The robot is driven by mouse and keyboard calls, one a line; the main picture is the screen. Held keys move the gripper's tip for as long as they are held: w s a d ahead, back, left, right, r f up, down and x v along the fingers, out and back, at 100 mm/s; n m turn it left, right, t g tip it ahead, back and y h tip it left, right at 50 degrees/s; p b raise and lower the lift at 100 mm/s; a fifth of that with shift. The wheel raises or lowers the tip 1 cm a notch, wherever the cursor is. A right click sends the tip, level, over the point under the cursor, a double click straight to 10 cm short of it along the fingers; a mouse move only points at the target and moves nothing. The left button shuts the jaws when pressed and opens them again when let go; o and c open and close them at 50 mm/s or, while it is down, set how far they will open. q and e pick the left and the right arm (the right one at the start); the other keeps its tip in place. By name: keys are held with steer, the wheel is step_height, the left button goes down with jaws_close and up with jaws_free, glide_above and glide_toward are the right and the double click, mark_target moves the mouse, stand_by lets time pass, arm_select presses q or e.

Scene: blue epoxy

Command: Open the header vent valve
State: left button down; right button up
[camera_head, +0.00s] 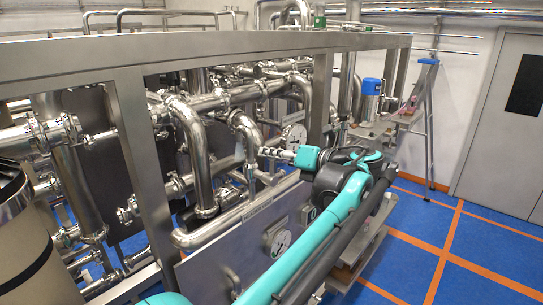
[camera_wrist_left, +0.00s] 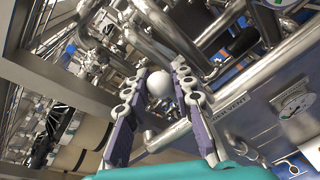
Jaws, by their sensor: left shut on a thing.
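My left gripper (camera_head: 268,152) reaches in from the right end of my teal arm to the small pipework above the steel panel. In the left wrist view my left gripper (camera_wrist_left: 158,78) has its two purple-padded fingers on either side of a pale round knob (camera_wrist_left: 157,84), which I take to be the end of the header vent valve's handle. The fingers are closed on it. In the head view the gripper and the small pipes hide the knob, and the handle's angle cannot be made out. My right gripper is not in view.
A steel panel (camera_head: 232,255) with a label strip and a round gauge (camera_head: 281,243) lies below the gripper. A frame post (camera_head: 140,165) and thick bent pipes (camera_head: 196,150) stand to the left. A stepladder (camera_head: 427,120) stands behind. The blue floor (camera_head: 480,240) at right is clear.

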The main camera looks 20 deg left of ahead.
arm_select(q)
steer(key=c, duration=1.3)
jaws_free()
steer(key=v, duration=1.2)
